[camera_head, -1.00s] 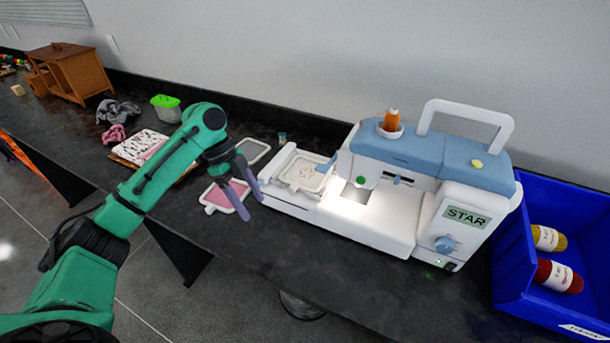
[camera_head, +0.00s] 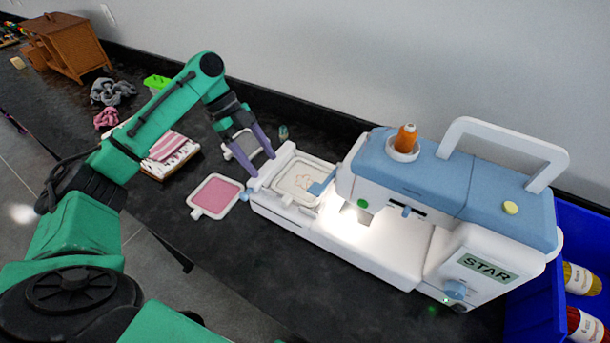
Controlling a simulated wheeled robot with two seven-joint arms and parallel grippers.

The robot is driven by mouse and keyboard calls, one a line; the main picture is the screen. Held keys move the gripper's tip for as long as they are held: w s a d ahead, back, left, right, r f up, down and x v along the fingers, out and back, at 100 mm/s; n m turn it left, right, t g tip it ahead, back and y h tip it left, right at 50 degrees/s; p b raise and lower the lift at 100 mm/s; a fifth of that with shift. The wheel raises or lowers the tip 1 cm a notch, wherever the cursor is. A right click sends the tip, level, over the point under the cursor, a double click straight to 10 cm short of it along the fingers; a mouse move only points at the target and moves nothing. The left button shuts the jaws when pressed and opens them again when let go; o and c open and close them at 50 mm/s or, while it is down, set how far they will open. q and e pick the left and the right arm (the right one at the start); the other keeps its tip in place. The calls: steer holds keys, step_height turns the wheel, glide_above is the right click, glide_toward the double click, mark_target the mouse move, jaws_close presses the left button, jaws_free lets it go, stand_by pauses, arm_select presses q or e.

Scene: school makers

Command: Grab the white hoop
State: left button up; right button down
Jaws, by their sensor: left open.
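A white-framed hoop with light fabric and a small stitched pattern (camera_head: 281,191) sits on the left bed of the sewing machine (camera_head: 400,262). A white-framed hoop with pink fabric (camera_head: 216,196) lies flat on the dark table, left of the machine. A third pale-framed hoop (camera_head: 229,155) lies farther back, partly hidden behind my left gripper (camera_head: 262,165). The left gripper is open and empty, its purple fingers pointing down between the pink hoop and the machine's bed. I cannot tell whether a fingertip touches the bed's edge. My right gripper is not in view.
A blue bin (camera_head: 583,225) with thread spools stands at the right. The table front near the pink hoop is clear.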

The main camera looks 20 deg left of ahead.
mark_target(286, 197)
arm_select(q)
steer(key=d+f, duration=0.1)
steer(key=s+d+f+p, duration=0.1)
steer(key=f, duration=0.1)
steer(key=shift+s+d, duration=0.2)
steer(key=x, duration=0.2)
steer(key=p+x, duration=0.1)
steer(key=x, duration=0.1)
steer(key=p+x, duration=0.1)
steer(key=x, duration=0.1)
steer(key=shift+w+d+f, duration=0.15)
steer(key=shift+w+d, duration=0.05)
steer(key=shift+d, duration=0.05)
steer(key=shift+f, duration=0.15)
steer(key=c, duration=0.3)
jaws_close()
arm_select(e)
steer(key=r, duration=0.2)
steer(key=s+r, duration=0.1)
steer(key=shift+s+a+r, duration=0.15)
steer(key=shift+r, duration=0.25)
